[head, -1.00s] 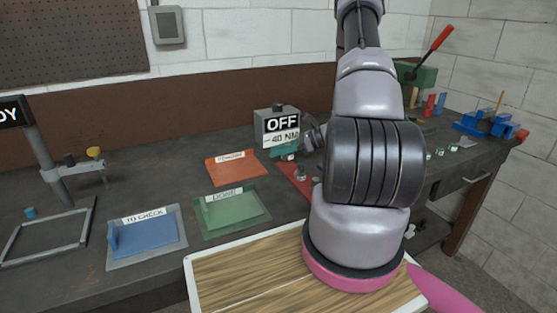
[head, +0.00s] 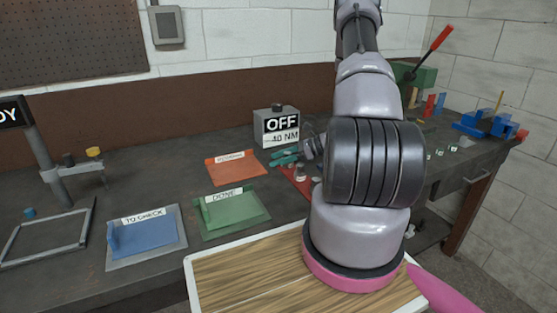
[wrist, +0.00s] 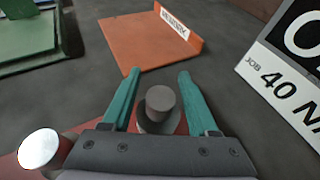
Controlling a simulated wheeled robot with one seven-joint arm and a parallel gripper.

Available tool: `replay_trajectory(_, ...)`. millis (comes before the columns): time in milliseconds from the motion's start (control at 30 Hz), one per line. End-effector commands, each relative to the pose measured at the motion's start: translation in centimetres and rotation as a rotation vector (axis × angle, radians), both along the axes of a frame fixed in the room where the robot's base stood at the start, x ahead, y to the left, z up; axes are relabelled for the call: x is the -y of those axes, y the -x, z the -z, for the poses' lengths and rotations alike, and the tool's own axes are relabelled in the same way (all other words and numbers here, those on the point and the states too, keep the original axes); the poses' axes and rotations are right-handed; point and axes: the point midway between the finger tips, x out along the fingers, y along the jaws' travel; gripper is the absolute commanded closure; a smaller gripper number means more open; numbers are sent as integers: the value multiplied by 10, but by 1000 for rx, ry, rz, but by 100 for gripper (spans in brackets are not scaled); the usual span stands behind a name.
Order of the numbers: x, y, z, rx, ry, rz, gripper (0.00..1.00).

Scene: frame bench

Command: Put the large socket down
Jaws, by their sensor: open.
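A dark grey socket (wrist: 160,102), which I take to be the large socket, stands upright between the fingers in the wrist view. It has a narrower top over a wider base, and red surface shows around its foot. My gripper (wrist: 159,73) is open, one teal finger on each side of the socket, with a gap visible on the right. In the head view my gripper (head: 284,158) is low over the bench by the red mat (head: 303,188). My arm hides part of the mat, and I cannot make out the dark socket there.
A shiny silver piece (wrist: 38,148) stands left of the gripper in the wrist view. The orange tray (head: 231,169), green tray (head: 233,210) and blue tray (head: 147,235) lie to the left. A grey box reading OFF, 40 NM (head: 277,128) stands just behind the gripper.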

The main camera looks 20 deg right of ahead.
Motion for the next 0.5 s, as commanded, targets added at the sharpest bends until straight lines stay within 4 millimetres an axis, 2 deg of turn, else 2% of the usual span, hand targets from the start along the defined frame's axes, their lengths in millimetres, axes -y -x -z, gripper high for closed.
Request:
replay_trajectory(167, 19, 9, -10, 2, 1, 3, 40)
replay_trajectory(500, 77, 41, -36, 2, 1, 2, 40)
